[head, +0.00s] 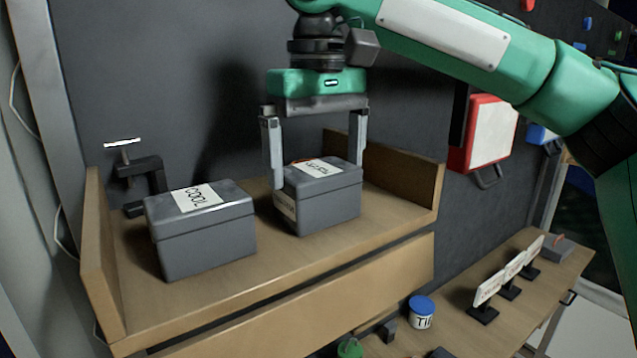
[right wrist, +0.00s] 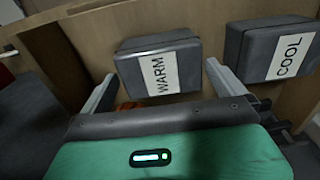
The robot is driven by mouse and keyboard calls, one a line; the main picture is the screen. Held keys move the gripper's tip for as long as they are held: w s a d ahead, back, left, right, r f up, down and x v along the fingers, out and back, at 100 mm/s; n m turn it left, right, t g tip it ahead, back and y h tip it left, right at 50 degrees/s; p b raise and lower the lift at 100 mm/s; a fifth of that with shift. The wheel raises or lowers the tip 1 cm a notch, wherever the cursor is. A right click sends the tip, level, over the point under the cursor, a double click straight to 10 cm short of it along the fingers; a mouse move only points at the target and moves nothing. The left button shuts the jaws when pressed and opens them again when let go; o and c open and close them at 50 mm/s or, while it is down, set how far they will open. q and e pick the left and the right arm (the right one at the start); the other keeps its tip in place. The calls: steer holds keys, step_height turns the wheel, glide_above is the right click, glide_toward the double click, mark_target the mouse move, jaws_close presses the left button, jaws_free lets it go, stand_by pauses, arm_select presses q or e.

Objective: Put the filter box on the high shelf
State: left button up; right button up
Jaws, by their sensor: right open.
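Two grey lidded boxes stand on the high wooden shelf (head: 300,258). The left box (head: 205,240) has a white label reading COOL and also shows at the right of the right wrist view (right wrist: 262,60). The other box (head: 328,204) is labelled WARM in the right wrist view (right wrist: 142,63). No label in view says filter. My right gripper (head: 318,174) points down at the WARM box, its open fingers on either side of it, with gaps showing in the right wrist view. The WARM box rests on the shelf. My left gripper is not in view.
A black clamp (head: 150,175) stands at the shelf's left end. Raised side boards (head: 100,262) bound the shelf. A lower counter (head: 455,315) holds a blue-lidded tin (head: 421,312) and several card stands (head: 488,292). A red case (head: 488,135) hangs on the wall.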

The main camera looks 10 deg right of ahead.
mark_target(317, 168)
step_height(317, 168, up, 9)
stand_by(0.3)
steer(key=shift+w+a+f, duration=0.1)
